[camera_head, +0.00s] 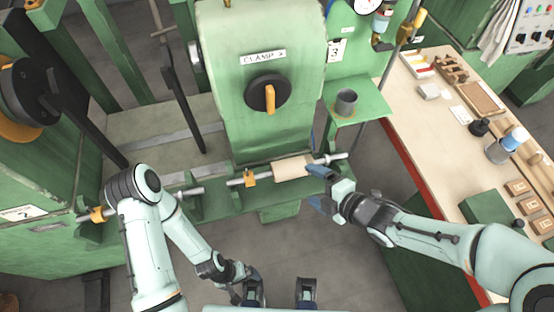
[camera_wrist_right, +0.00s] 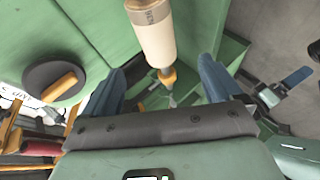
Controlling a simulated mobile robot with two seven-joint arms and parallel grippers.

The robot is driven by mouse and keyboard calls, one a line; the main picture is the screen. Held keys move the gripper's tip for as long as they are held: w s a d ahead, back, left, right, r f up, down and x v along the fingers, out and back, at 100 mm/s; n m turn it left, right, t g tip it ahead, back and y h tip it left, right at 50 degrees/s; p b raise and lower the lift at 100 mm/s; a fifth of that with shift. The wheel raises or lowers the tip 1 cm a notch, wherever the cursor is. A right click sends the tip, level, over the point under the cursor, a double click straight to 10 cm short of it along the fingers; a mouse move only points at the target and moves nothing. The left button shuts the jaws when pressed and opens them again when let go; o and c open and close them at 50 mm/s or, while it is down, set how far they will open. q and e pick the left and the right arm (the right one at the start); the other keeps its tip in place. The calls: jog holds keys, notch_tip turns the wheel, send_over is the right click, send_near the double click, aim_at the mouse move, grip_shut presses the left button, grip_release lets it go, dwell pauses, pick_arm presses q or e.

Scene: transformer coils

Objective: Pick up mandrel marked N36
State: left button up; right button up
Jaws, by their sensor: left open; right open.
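A cream cylindrical mandrel (camera_head: 293,168) sits on a horizontal steel shaft at the front of the green machine. It also shows in the right wrist view (camera_wrist_right: 155,40), with small dark marking near its far end that I cannot read as N36. My right gripper (camera_head: 318,188) is open at the right end of the mandrel, in front of it. In the right wrist view its two blue fingers (camera_wrist_right: 160,88) stand apart, with the mandrel beyond them and nothing held. My left gripper (camera_head: 279,289) is open and empty at the bottom of the head view, well away from the mandrel.
An orange collar (camera_head: 249,178) sits on the shaft left of the mandrel. The clamp knob (camera_head: 269,94) is on the machine face above. A grey cup (camera_head: 346,101) stands on a green shelf. A workbench (camera_head: 423,122) with tools and small boxes runs along the right. Floor is clear in front.

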aim_at(284, 169)
jog(key=b+x, duration=0.1)
jog(key=x, duration=0.6)
jog(key=shift+s+a+b, duration=0.1)
jog(key=shift+a+b, duration=0.15)
jog(key=shift+b, duration=0.15)
jog(key=x, duration=0.5)
jog(key=shift+w+a, duration=0.2)
jog(key=shift+w, duration=0.15)
pick_arm(q)
jog(key=shift+s+f, duration=0.3)
jog(key=shift+f, duration=0.2)
jog(key=shift+s+f, duration=0.25)
jog(key=shift+f, duration=0.25)
pick_arm(e)
jog(key=shift+c, duration=0.2)
jog(key=shift+r, duration=0.1)
jog(key=c, duration=1.5)
